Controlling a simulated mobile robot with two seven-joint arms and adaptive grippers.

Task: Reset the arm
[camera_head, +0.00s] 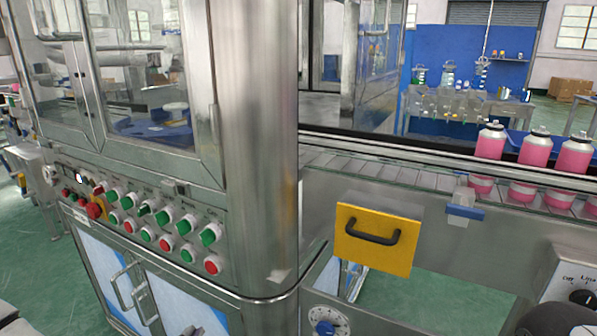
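Neither gripper shows in the camera_head view. A dark rounded part at the bottom right edge and grey parts at the bottom left corner look like pieces of my own arms, with no fingers visible. In front of me stands a steel crimping machine (254,150) with glass doors. Its sloped control panel (127,240) carries several green and red knobs and buttons and a red emergency stop (95,211). Several pink aerosol cans (535,151) stand upright on the conveyor (390,173) at the right.
A yellow plate with a black handle (373,238) sticks out below the conveyor. A blue-pointer dial (325,326) is at the bottom and a switch box (577,275) at the lower right. A workbench with bottles (460,105) stands behind. Green floor (30,275) is clear at left.

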